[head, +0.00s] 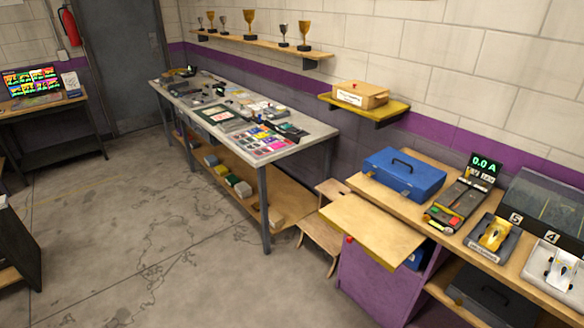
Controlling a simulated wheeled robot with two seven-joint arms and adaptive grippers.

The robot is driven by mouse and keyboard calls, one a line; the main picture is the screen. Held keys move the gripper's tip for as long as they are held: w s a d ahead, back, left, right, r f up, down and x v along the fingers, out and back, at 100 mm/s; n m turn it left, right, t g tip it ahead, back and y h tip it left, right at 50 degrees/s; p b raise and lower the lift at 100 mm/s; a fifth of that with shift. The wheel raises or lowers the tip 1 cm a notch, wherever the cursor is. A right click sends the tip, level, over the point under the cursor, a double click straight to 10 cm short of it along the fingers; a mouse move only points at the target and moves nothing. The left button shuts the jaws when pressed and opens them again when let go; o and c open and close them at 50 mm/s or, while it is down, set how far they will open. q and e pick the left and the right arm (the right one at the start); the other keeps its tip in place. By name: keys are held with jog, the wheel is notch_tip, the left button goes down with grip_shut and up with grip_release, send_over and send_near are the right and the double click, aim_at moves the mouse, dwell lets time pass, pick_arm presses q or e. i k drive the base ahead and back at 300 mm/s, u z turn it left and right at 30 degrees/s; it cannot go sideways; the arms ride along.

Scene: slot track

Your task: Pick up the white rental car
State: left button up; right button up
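A small white car (561,268) with a yellow-orange mark sits at the far right, on a pale cradle on the wooden counter. The right picture edge lies close beside it. A yellow car (494,233) rests on a dark grey cradle to its left. Neither of my grippers is in view, so nothing of mine is seen near the white car.
The wooden counter (455,238) also holds a blue toolbox (404,174), a device with a green "0.0 A" display (484,165) and a clear-lidded case (545,208). A wooden flap (372,231) juts out at left. A cluttered workbench (305,145) stands farther back. Open floor lies left.

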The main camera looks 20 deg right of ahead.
aim_at(563, 268)
jog(key=z, duration=2.75)
